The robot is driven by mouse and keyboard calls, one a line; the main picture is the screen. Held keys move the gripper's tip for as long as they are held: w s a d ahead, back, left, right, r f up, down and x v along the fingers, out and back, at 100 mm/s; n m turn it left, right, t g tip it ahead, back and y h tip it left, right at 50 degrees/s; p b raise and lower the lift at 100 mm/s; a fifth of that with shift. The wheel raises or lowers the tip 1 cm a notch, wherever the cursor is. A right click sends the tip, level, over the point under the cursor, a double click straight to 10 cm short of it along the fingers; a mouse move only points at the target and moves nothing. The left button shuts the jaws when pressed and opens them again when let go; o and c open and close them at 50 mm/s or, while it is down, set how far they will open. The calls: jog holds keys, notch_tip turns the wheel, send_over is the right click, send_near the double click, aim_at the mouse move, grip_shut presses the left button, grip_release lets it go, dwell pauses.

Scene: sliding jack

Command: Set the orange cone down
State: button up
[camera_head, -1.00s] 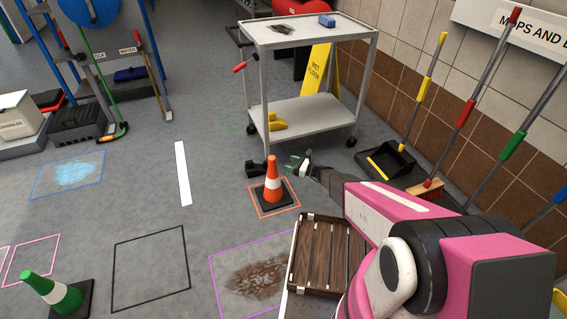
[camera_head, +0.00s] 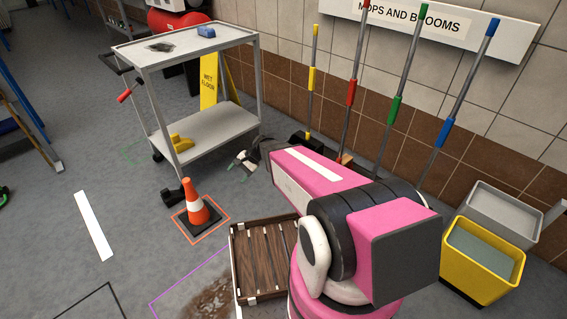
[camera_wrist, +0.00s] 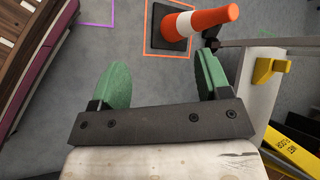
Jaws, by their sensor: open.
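The orange cone (camera_head: 198,210), with a white band and a black base, stands upright on the floor inside an orange outlined square (camera_head: 222,234). The cone also shows at the top of the wrist view (camera_wrist: 207,22). My gripper (camera_head: 243,160) is to the right of and beyond the cone in the head view, beside the cart. In the wrist view its two green fingers (camera_wrist: 163,86) are spread apart with only grey floor between them. The cone is apart from the fingers.
A grey cart (camera_head: 190,130) with a yellow wet floor sign (camera_head: 208,86) stands behind the cone. A wooden pallet (camera_head: 262,262) lies close in front. Mops line the tiled wall, and a yellow bucket (camera_head: 482,262) stands at right. Floor left of the cone is clear.

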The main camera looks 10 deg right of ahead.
jog(key=s+d+r+n+h, duration=0.3)
jog(key=s+d+r+h, duration=0.1)
jog(key=d, duration=0.5)
jog(key=s+d+r+n+t+h, duration=0.1)
jog(key=s+d+r+n+h, duration=0.3)
jog(key=d+r, duration=0.3)
jog(key=shift+s+d+r+h, duration=0.2)
jog(key=shift+s+d+h, duration=0.2)
jog(key=shift+s+d, duration=0.6)
jog(key=shift+w, duration=0.1)
